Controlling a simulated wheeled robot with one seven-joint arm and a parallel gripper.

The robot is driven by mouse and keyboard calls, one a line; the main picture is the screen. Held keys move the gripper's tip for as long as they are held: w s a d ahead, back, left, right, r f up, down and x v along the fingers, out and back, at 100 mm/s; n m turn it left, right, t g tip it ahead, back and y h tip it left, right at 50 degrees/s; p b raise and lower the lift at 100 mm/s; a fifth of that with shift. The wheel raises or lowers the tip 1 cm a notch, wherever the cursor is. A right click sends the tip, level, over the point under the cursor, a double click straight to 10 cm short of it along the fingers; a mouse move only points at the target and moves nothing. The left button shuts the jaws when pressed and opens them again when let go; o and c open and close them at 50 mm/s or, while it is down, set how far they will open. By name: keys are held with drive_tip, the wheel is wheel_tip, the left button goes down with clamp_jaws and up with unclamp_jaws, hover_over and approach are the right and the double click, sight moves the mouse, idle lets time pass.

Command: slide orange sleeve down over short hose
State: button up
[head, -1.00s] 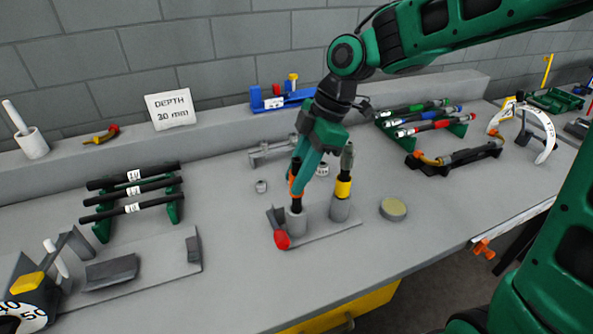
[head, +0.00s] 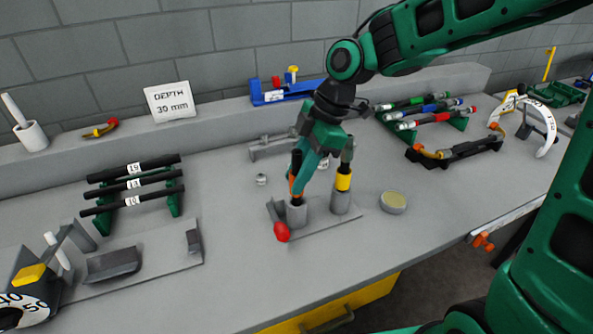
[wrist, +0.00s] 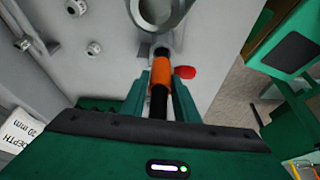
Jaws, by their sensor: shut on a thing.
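My gripper (wrist: 160,80) is shut on the orange sleeve (wrist: 161,74), with a finger on each side of it in the wrist view. The sleeve is around a black short hose (wrist: 159,103), which stands upright in the left grey holder (head: 297,215). In the head view the sleeve (head: 291,186) shows as a narrow orange strip beside the green fingers, just above that holder. How far the sleeve sits along the hose is partly hidden by my fingers.
A second grey holder (head: 341,201) with a yellow-banded fitting (head: 344,181) stands close on the right. A red knob (head: 281,232) sits at the fixture's front left. A round tin (head: 393,202) lies to the right. A rack of black hoses (head: 133,185) is at left.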

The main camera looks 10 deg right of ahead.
drive_tip(key=shift+f, duration=1.4)
drive_tip(key=o, duration=1.1)
drive_tip(key=v, duration=1)
drive_tip(key=shift+d+r, duration=0.2)
drive_tip(key=shift+r, duration=0.1)
